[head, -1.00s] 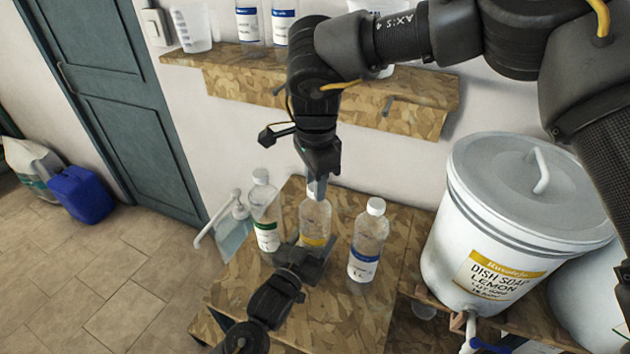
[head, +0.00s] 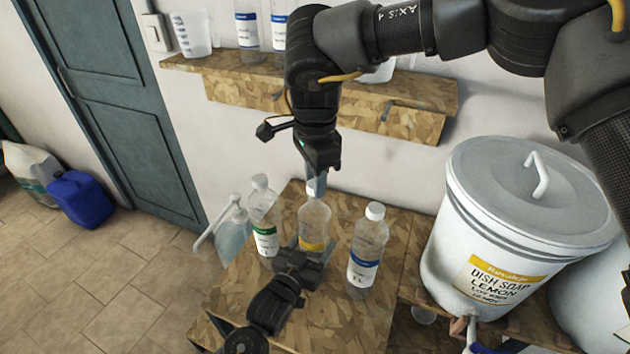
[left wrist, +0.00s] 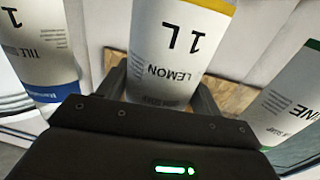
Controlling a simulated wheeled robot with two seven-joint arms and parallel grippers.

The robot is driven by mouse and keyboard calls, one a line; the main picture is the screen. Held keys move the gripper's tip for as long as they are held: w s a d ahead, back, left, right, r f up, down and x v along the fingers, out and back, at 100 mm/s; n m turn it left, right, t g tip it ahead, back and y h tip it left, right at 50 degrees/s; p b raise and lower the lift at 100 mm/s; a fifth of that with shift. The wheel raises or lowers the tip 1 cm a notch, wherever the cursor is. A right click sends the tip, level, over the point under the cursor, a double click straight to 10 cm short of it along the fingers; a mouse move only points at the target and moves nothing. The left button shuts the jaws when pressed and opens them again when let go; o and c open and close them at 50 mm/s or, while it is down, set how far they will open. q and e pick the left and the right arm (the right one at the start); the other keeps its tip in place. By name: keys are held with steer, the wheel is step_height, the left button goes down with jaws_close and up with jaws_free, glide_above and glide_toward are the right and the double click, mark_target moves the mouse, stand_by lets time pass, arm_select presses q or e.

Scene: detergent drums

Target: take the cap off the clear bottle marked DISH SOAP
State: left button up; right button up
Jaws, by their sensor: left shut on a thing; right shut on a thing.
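The clear bottle with a yellow-banded label (head: 314,215) stands upright in the middle of three bottles on the wooden bench. Its label reads LEMON and 1 L in the left wrist view (left wrist: 178,50); I cannot read DISH SOAP on it. My left gripper (head: 312,258) is shut around its lower body from the front. My right gripper (head: 317,186) comes down from above and is shut at the bottle's top, on the cap. Its fingers mostly hide the cap, so I cannot tell whether it is loose.
A green-banded bottle (head: 264,218) stands close on the left, a blue-banded bottle (head: 368,248) on the right. A pump bottle (head: 233,238) is at the bench's left edge. A white drum (head: 490,250) labelled DISH SOAP LEMON stands right. A wooden shelf (head: 225,70) is behind.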

arm_select(q)
steer(key=shift+f, duration=0.1)
arm_select(e)
steer(key=shift+r, duration=2.05)
arm_select(q)
steer(key=o, duration=2)
steer(key=shift+c, duration=0.2)
steer(key=b+v, duration=0.2)
steer(key=v, duration=1)
arm_select(e)
step_height(320, 180, down, 2)
steer(key=shift+f, duration=0.25)
